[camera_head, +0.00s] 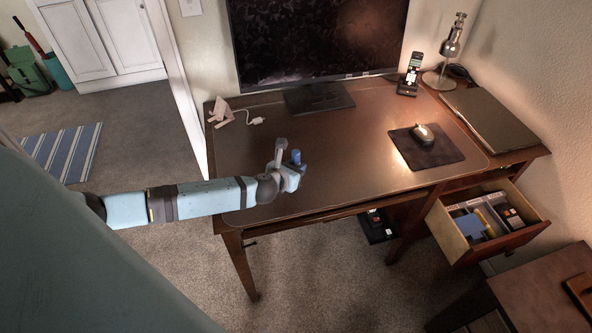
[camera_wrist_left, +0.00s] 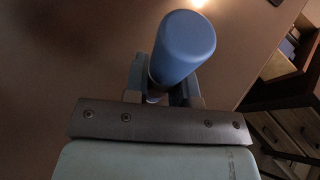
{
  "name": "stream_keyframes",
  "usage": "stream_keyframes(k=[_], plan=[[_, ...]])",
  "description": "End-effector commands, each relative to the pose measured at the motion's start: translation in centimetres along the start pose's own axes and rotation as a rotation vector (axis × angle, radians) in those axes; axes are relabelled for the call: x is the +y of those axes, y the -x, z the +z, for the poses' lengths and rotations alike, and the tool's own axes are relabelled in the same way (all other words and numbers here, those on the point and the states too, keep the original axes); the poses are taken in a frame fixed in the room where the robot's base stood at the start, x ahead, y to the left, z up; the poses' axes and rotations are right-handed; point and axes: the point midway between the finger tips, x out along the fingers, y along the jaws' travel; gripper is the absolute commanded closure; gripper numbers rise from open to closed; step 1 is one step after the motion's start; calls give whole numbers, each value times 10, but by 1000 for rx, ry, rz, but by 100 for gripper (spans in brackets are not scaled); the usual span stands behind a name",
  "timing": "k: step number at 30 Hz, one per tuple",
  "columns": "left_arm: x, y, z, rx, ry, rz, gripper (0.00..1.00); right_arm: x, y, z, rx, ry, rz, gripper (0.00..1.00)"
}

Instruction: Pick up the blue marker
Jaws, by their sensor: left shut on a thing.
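The blue marker (camera_wrist_left: 184,45) stands out large in the left wrist view, with its rounded end toward the camera. It lies between the two fingers of my left gripper (camera_wrist_left: 162,90), which is shut on it. In the head view the blue marker (camera_head: 296,157) shows as a small blue piece at the tip of my left gripper (camera_head: 287,166), over the front left part of the desk (camera_head: 345,165). I cannot tell how far it is above the desk top. My right gripper is in neither view.
A monitor (camera_head: 315,40) stands at the back of the desk. A mouse (camera_head: 422,134) on a dark pad (camera_head: 440,150), a phone (camera_head: 409,75), a lamp (camera_head: 452,42) and a closed laptop (camera_head: 489,118) are to the right. An open drawer (camera_head: 522,232) holds several items. The desk's middle is clear.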

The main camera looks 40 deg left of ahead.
Motion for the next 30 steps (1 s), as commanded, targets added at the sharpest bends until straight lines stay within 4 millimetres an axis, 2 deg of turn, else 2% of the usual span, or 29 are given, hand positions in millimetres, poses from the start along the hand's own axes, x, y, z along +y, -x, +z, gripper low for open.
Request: stream_keyframes(k=[5,12,18,25,30], plan=[[1,15,38,-4,-4,-2,98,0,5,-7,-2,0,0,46],[0,42,103,-4,-4,-2,98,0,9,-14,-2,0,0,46],[0,59,144,-3,-3,-1,98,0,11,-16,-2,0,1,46],[-3,71,168,0,-2,-3,98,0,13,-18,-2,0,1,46],[-25,87,172,3,-7,-18,98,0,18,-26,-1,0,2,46]])
